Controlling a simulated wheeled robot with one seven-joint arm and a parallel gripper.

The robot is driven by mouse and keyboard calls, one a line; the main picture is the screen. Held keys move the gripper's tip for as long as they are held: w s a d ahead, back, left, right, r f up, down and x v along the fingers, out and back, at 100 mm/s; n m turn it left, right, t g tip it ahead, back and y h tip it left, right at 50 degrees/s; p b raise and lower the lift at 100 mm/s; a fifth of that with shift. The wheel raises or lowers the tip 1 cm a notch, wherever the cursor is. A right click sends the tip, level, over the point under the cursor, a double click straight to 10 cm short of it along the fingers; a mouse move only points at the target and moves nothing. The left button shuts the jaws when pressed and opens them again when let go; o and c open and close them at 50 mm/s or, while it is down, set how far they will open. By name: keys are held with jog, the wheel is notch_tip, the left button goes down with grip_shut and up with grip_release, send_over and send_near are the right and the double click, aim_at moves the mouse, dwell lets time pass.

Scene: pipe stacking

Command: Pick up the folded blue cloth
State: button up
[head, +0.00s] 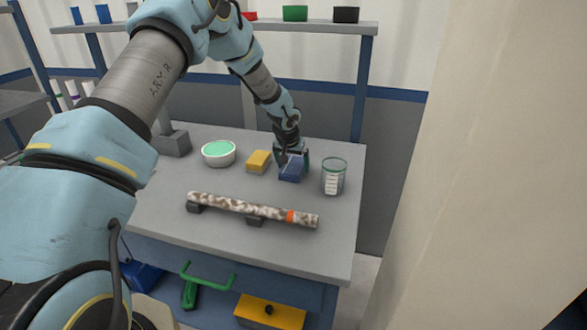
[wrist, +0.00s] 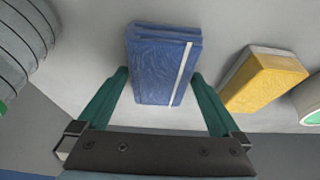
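The folded blue cloth (head: 292,171) lies on the grey table between a yellow sponge and a clear beaker. In the wrist view the cloth (wrist: 160,64) is a blue block with a white stripe near one edge. My gripper (head: 291,158) is low over the table at the cloth. In the wrist view its two green fingers (wrist: 160,78) are spread, one on each side of the cloth, with small gaps showing beside it. The far fingertip is partly hidden behind the cloth and wrist in the head view.
The yellow sponge (head: 259,161) sits close to the left, with a white bowl of green content (head: 218,153) beyond it. The beaker (head: 334,176) stands close to the right. A mottled pipe (head: 240,207) lies on dark supports in front. The table's right edge is near the beaker.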

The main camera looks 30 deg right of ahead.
aim_at(293, 166)
jog(key=c, duration=1.1)
notch_tip(293, 166, up, 10)
jog(key=b, duration=0.2)
jog(key=shift+b, duration=0.3)
